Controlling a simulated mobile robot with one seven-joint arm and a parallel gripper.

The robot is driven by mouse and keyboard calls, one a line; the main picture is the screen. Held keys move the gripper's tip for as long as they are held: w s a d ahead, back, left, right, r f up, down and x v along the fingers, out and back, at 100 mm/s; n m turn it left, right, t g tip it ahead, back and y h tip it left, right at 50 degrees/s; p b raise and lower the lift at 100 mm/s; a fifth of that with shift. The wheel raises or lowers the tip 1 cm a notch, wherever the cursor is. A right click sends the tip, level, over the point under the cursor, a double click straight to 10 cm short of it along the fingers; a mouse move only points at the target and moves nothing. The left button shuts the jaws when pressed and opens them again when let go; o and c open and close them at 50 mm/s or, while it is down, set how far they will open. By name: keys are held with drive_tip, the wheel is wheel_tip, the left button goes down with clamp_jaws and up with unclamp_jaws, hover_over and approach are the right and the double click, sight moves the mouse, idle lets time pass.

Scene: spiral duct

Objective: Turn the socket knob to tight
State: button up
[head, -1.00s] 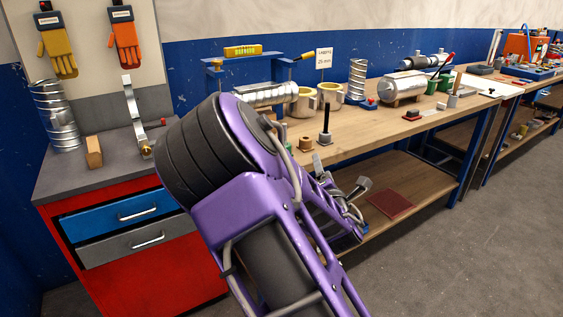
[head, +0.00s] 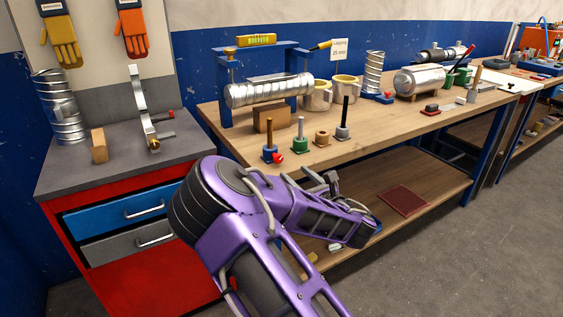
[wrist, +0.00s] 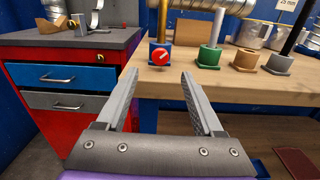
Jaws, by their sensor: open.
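The red knob (head: 278,158) sits on the front of a blue socket (head: 268,154) at the bench's near edge, left of the other sockets. My gripper (wrist: 159,75) is open and empty. Its two fingers point toward the bench, with the knob seen between and beyond the tips, apart from them. In the head view my arm hides much of the gripper, in front of and below the bench edge.
Behind is a spiral duct (head: 268,90) on a blue frame. A red cabinet (head: 100,240) with drawers stands left.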

sight(279, 159)
drive_tip(key=x, duration=0.9)
clamp_jaws()
